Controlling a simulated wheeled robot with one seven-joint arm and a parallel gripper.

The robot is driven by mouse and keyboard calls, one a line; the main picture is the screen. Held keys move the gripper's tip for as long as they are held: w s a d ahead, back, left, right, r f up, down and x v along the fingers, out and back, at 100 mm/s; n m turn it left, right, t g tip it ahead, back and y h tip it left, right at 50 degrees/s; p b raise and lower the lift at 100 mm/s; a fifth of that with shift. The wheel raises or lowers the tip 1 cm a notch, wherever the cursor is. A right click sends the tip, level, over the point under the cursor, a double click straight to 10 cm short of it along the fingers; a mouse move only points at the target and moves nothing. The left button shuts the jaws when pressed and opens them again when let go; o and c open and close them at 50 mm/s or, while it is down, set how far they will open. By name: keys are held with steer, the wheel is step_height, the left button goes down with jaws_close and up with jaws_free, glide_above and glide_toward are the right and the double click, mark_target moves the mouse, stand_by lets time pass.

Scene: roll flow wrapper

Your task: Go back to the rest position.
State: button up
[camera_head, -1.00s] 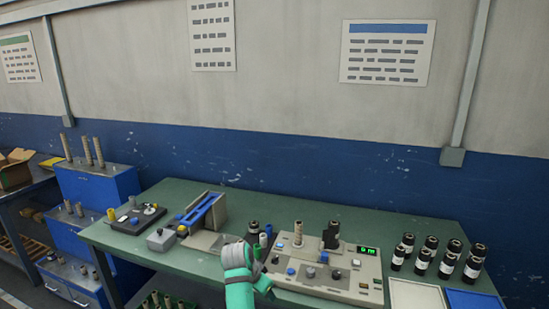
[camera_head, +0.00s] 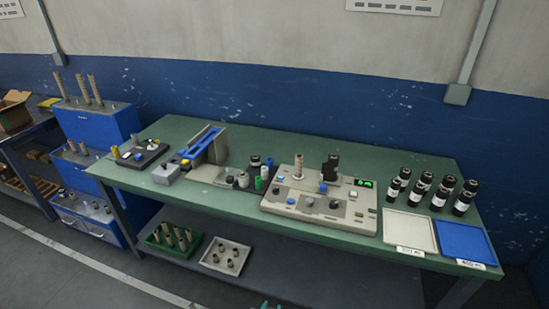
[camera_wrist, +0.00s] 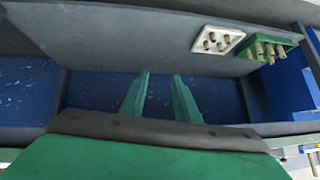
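My gripper (camera_wrist: 160,98) shows in the wrist view as two green fingers standing apart with nothing between them, so it is open and empty. It faces the lower shelf and the blue wall under the bench. In the head view only a small green tip (camera_head: 265,305) of my arm shows at the bottom edge, in front of the green bench (camera_head: 320,160).
On the bench stand a control unit (camera_head: 318,210), a blue-topped device (camera_head: 203,145), several black rolls (camera_head: 420,190), a white tray (camera_head: 410,229) and a blue tray (camera_head: 465,242). The lower shelf (camera_head: 310,275) holds a green tray (camera_head: 165,249) and a white tray (camera_head: 227,269).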

steer(key=s+r+n+t+y, duration=0.1)
steer(key=s+r+n+t, duration=0.2)
steer(key=s, duration=1.9)
steer(key=s+r+t, duration=0.1)
steer(key=s+r, duration=0.6)
steer(key=r, duration=0.2)
steer(key=s+d+r+t, duration=0.1)
steer(key=s+r+t, duration=0.1)
steer(key=s+r, duration=0.5)
step_height(320, 180, up, 3)
steer(key=shift+f+n+t, duration=0.2)
steer(key=shift+n+t, duration=0.1)
